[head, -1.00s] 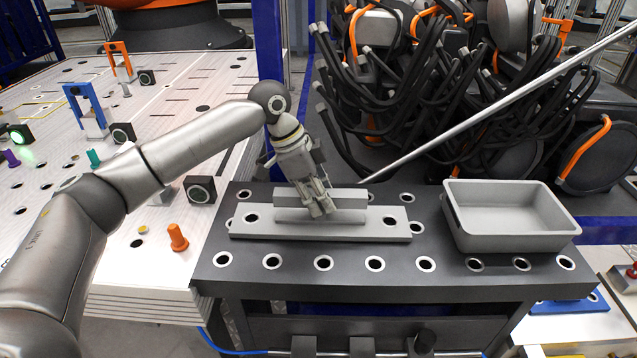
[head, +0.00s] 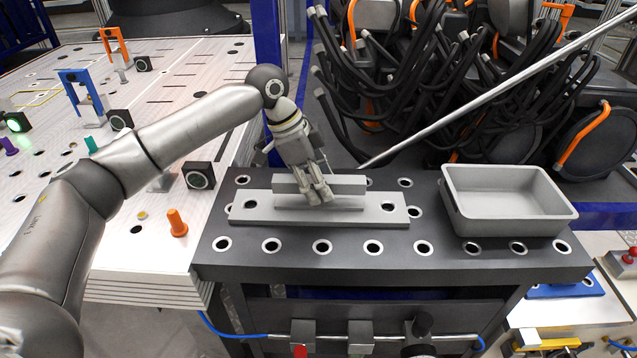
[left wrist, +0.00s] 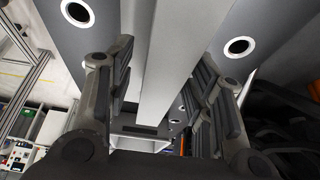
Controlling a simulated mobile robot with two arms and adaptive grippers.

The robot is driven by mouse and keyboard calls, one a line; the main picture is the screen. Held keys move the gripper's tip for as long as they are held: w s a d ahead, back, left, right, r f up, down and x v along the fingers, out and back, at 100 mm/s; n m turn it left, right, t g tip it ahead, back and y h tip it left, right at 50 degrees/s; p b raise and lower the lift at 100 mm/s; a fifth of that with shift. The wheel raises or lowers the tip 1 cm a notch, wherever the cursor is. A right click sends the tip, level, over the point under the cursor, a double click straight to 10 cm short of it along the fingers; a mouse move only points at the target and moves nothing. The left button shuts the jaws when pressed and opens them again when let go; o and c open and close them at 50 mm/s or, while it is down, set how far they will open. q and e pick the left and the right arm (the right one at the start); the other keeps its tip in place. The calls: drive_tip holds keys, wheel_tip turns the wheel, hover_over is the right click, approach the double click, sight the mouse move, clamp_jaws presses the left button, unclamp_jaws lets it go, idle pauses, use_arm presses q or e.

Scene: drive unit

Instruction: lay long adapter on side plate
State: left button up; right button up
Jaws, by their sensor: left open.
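The long adapter (head: 348,187), a plain grey bar, lies lengthwise along the lighter side plate (head: 300,216), a flat strip with a hole near each end. The plate lies on the dark work table. My left gripper (head: 321,194) comes down from above at the middle of the bar, fingers open around it. In the left wrist view the bar (left wrist: 172,70) runs between the two spread fingers (left wrist: 165,85), with a gap visible on at least one side. The fingers hide part of the bar in the head view. My right gripper is in no view.
The dark table (head: 450,272) has rows of ringed holes. A grey open bin (head: 510,225) stands at its right. A thin pole (head: 460,115) slants behind. An orange peg (head: 177,222) and a black block (head: 199,176) stand on the light table at left.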

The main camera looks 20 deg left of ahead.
use_arm(q)
drive_tip(key=b+v, duration=0.1)
drive_tip(key=v, duration=1.1)
drive_tip(key=shift+s+f, duration=0.1)
drive_tip(key=shift+s, duration=0.05)
